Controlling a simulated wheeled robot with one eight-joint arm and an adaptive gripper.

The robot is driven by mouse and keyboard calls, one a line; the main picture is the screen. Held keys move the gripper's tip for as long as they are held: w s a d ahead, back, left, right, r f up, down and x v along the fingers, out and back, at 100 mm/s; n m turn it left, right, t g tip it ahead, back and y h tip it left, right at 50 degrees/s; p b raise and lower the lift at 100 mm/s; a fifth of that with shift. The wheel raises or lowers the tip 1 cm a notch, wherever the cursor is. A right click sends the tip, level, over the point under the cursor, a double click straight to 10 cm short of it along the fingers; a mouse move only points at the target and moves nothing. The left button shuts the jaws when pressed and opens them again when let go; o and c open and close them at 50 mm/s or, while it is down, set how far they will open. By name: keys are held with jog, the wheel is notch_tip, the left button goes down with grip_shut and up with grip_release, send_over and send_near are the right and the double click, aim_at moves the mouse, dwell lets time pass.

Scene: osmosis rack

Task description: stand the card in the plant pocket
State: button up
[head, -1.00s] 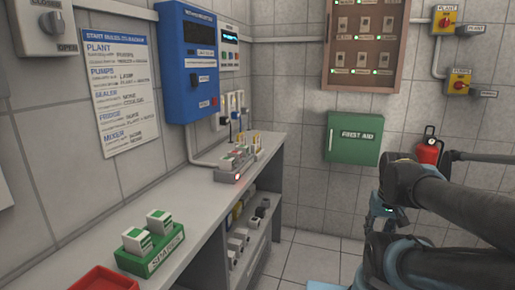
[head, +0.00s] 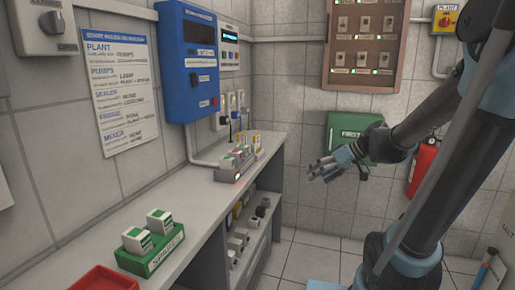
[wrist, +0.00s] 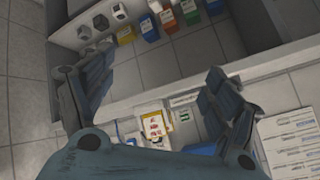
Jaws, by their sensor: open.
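In the wrist view a small white card with a yellow border and red print (wrist: 155,124) shows below the gap between my fingers. It appears to be among the small items at the grey rack (head: 228,175) on the counter, where a yellow-edged item (head: 256,142) stands at the far end. My gripper (head: 325,168) is open and empty, in the air to the right of the counter. Its spread fingers also show in the wrist view (wrist: 158,85). The plant pocket cannot be told for certain; the labels there are too small to read.
A green spares box (head: 166,254) with two white-and-green blocks and a red tray (head: 104,279) stand on the near counter. A blue wall unit (head: 188,65) hangs above. Shelves under the counter hold several items. A first aid box (head: 345,128) and extinguisher (head: 423,168) are behind my arm.

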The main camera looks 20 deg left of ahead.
jog(key=w+a+r+n+y, duration=0.4)
jog(key=w+a, duration=0.2)
jog(key=w, duration=0.1)
jog(key=n+y, duration=0.4)
jog(key=y, duration=0.1)
send_near(258, 135)
jog(key=shift+g, duration=0.4)
jog(key=a, duration=0.6)
jog(key=w+a, duration=0.1)
jog(key=a, duration=0.3)
jog(key=shift+r, duration=0.1)
jog(key=c, duration=1.2)
jog(key=shift+r, duration=0.1)
